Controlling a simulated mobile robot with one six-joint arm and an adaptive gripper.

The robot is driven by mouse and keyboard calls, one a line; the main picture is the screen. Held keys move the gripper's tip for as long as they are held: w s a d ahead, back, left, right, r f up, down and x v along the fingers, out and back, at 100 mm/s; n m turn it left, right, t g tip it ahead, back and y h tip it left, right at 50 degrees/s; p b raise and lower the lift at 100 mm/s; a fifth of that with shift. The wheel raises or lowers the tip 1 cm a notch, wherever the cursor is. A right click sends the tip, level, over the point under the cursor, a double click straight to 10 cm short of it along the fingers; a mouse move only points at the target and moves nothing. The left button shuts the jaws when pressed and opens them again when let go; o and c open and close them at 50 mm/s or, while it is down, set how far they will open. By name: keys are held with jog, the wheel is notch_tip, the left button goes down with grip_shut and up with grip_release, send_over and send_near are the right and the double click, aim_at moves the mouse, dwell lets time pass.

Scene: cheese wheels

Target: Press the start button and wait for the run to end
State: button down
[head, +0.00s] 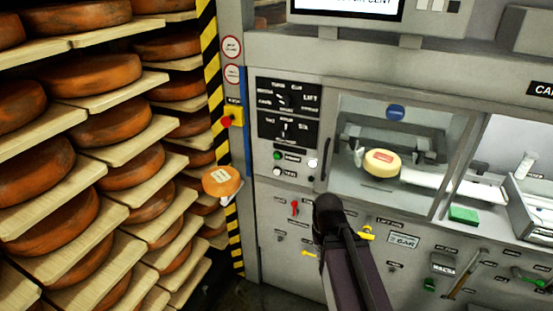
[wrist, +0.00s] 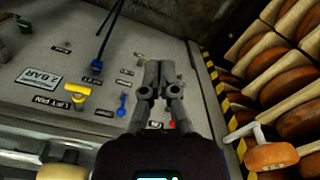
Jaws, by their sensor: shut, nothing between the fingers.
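A button panel on the grey machine front holds a green button (head: 277,155), a white button (head: 312,163) and a lower pale button (head: 277,172). Their small labels are too blurred to read, so I cannot tell which is marked start. My gripper (wrist: 158,66) is shut and empty in the wrist view, with its fingers together in front of the machine's lower panel. In the head view my gripper (head: 326,200) is below and right of the buttons, apart from them. The wrist view does not clearly show the button panel.
A yellow cheese wheel (head: 381,163) sits behind the machine's window. A red emergency-type button (head: 226,122) is on a yellow box at left. Yellow lever (head: 367,233) and red lever (head: 294,207) project from the lower panel. Shelves fill the left.

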aim_at(277, 156)
dwell(0.7)
jog(key=w+a+m+t+y+b, duration=0.6)
jog(key=w+a, duration=0.6)
jog(key=w, duration=0.4)
jog(key=w+a+r+m+t+b, duration=0.1)
jog(key=w+r+m+t+b, duration=0.1)
jog(key=w+m+t, duration=0.3)
jog(key=w+a+r+m+t+b, duration=0.2)
jog(key=w+r+m+t+b, duration=0.1)
jog(key=w+m, duration=0.8)
jog(key=shift+w+a+t+b, duration=0.15)
jog(key=shift+t+b, duration=0.5)
jog(key=shift+t, duration=0.45)
jog(key=shift+w, duration=0.15)
jog(key=shift+w+d, duration=0.65)
jog(key=shift+w, duration=0.6)
jog(key=shift+w+d, duration=0.65)
jog(key=shift+w, duration=0.65)
jog(key=shift+w+d, duration=0.65)
jog(key=shift+w, duration=0.6)
